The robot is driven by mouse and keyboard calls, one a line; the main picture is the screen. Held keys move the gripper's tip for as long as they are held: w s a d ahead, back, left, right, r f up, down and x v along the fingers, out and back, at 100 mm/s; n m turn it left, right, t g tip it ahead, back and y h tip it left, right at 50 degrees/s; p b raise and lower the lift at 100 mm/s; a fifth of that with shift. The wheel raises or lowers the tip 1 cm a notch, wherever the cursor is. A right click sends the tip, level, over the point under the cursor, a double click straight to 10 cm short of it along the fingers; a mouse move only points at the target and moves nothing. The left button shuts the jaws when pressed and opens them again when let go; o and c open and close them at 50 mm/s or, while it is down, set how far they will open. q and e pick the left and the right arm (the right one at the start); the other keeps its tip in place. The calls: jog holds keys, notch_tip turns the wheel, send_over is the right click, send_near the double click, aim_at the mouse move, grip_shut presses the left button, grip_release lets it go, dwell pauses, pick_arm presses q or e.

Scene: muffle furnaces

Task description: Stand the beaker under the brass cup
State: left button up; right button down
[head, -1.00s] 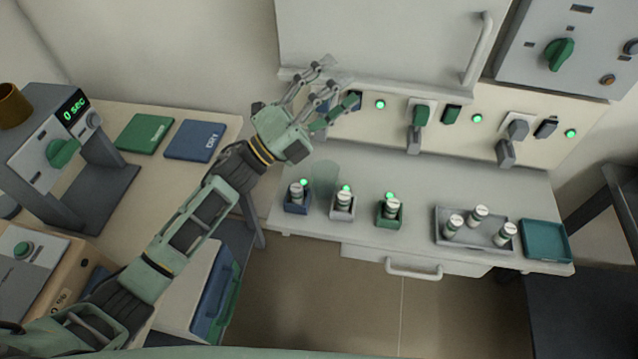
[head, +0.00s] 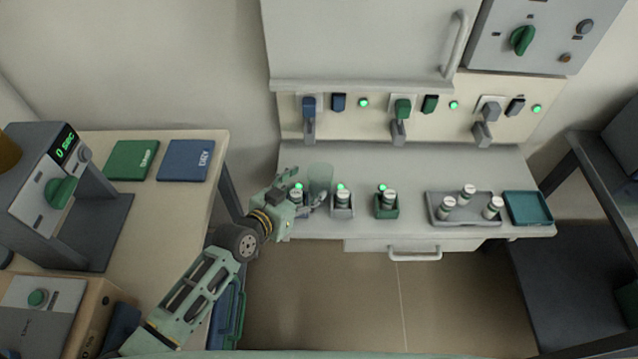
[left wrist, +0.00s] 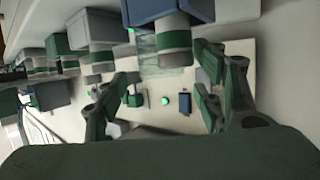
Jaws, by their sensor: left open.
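The beaker (head: 320,176) is a clear, greenish cylinder standing on the grey bench behind the row of small boxes. In the left wrist view the greenish glass (left wrist: 150,48) shows partly behind a capped vial. The brass cup (head: 8,155) sits atop the grey timer machine at the far left and is cut by the picture edge. My left gripper (head: 303,193) is low at the bench's left end, just left of and in front of the beaker. Its fingers (left wrist: 163,98) are spread and empty. It hides most of the blue box. My right gripper is out of view.
Vials stand in a grey box (head: 343,212) and a green box (head: 387,212) close by. A grey tray (head: 432,215) of vials and a teal tray (head: 528,208) lie right. Green and blue pads (head: 186,160) lie on the left table; a gap separates it from the bench.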

aim_at(313, 183)
pick_arm(q)
jog(key=b+x, duration=0.3)
jog(key=x, duration=0.2)
jog(key=shift+f, duration=0.15)
jog(key=shift+w+d+f, duration=0.1)
jog(key=shift+w+d, duration=0.2)
jog(key=shift+w, duration=0.25)
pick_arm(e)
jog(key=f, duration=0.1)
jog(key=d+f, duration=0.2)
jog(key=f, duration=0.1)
pick_arm(q)
jog(key=shift+c, duration=0.5)
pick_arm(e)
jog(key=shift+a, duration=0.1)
pick_arm(q)
jog(key=c, duration=0.9)
jog(key=shift+c, duration=0.2)
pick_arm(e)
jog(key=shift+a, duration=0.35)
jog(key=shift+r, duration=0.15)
